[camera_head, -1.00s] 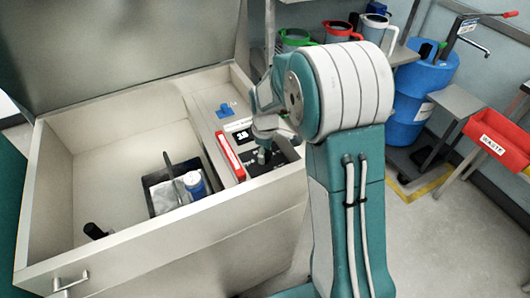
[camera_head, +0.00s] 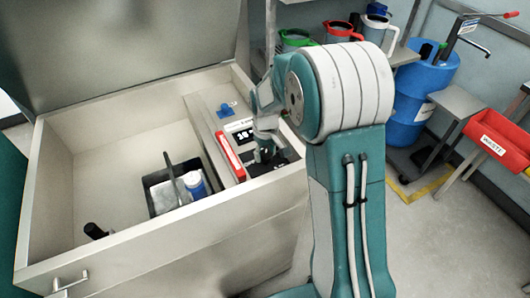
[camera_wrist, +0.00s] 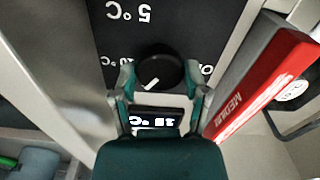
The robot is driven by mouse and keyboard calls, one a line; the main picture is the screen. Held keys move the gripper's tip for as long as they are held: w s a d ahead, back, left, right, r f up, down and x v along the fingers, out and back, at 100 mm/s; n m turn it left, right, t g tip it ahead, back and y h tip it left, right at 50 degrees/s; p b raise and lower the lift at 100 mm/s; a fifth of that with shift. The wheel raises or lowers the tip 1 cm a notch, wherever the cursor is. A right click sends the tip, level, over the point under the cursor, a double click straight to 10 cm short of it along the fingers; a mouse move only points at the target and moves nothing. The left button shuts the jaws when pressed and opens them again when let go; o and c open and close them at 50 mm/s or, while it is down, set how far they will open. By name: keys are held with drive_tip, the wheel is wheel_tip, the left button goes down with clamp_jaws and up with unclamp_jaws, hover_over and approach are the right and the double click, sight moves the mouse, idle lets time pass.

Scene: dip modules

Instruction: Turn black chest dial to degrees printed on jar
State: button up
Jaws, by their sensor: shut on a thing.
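The black chest dial (camera_wrist: 160,70) is a round knob with a white pointer mark, on a black panel (camera_wrist: 190,25) printed with degree figures. My gripper (camera_wrist: 162,88) is shut on the dial, one finger on each side; it also shows over the panel in the head view (camera_head: 266,152). The dial is mostly hidden there. A small display (camera_wrist: 156,118) beside the dial shows lit figures, partly covered by my gripper. A blue and white jar (camera_head: 196,184) stands inside the chest; its print is too small to read in the head view.
The open chest (camera_head: 130,248) has a raised lid (camera_head: 125,45). A blue knob (camera_head: 227,109) is farther back. A black container (camera_head: 160,196) holds the jar. A red waste bin (camera_head: 497,139) is at right.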

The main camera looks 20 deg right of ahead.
drive_tip(key=m, duration=0.4)
drive_tip(key=shift+s+f, duration=0.2)
drive_tip(key=shift+m, duration=1.6)
drive_tip(key=o, duration=1.1)
drive_tip(key=shift+w, duration=0.1)
drive_tip(key=shift+o, duration=0.2)
drive_tip(key=shift+r, duration=0.1)
